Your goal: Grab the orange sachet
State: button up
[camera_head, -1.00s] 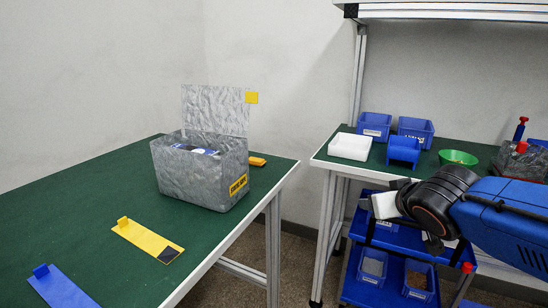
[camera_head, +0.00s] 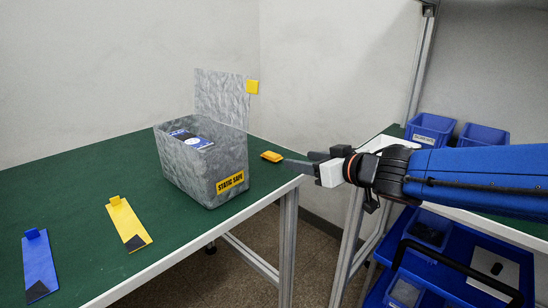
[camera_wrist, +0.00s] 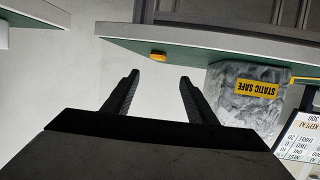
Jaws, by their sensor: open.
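The orange sachet (camera_head: 271,156) lies on the green table (camera_head: 85,185), just right of the grey box, near the table's right corner. It also shows in the wrist view (camera_wrist: 158,57), small and beyond my fingertips. My gripper (camera_head: 290,166) points left at the table's right edge, with its fingertips close to the sachet in the head view. In the wrist view the two dark fingers (camera_wrist: 158,84) are spread apart with nothing between them. The sachet is not touched by them.
A grey marbled box (camera_head: 205,168) labelled STATIC SAFE stands open on the table with blue-white contents. A yellow strip (camera_head: 128,224) and a blue strip (camera_head: 39,265) lie at the front. A second bench with blue bins (camera_head: 430,132) stands at right, a blue cart (camera_head: 440,240) below.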

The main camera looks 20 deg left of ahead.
send_near(273, 155)
jog(key=x, duration=0.2)
jog(key=shift+w+a+f, duration=0.1)
jog(key=shift+a, duration=0.35)
jog(key=shift+x, duration=2.55)
jog(key=shift+w+d, duration=0.15)
jog(key=c, duration=1.2)
